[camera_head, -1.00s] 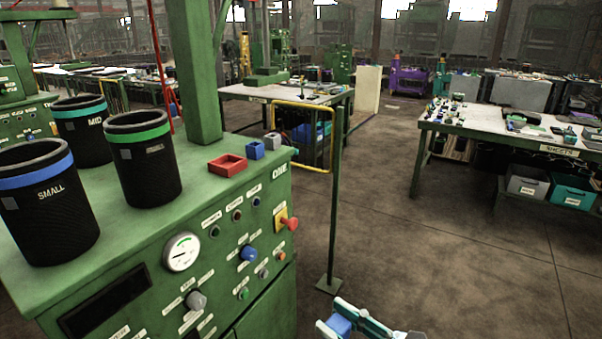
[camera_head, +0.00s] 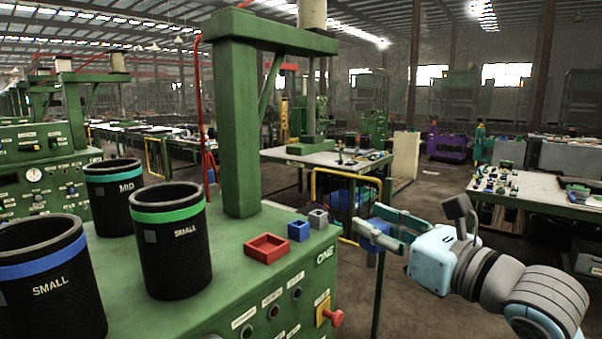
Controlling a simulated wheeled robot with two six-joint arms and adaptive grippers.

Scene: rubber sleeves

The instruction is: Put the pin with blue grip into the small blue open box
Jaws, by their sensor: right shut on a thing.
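The small blue open box (camera_head: 298,231) stands on top of the green machine, between a larger red open box (camera_head: 266,248) and a small grey box (camera_head: 318,219). My right gripper (camera_head: 379,226) is raised to the right of the machine's edge, apart from the boxes. It is shut on a blue piece, which looks like the blue grip of the pin (camera_head: 374,240). The fingers cover part of it, and a short part shows below them. My left gripper is not in view.
Three black sleeves stand on the green machine (camera_head: 232,279) at left: one with a green band (camera_head: 172,252), one with a blue band (camera_head: 40,292), and the MID one (camera_head: 110,205). A green post (camera_head: 238,130) rises behind the boxes. A yellow rail (camera_head: 347,172) stands beyond.

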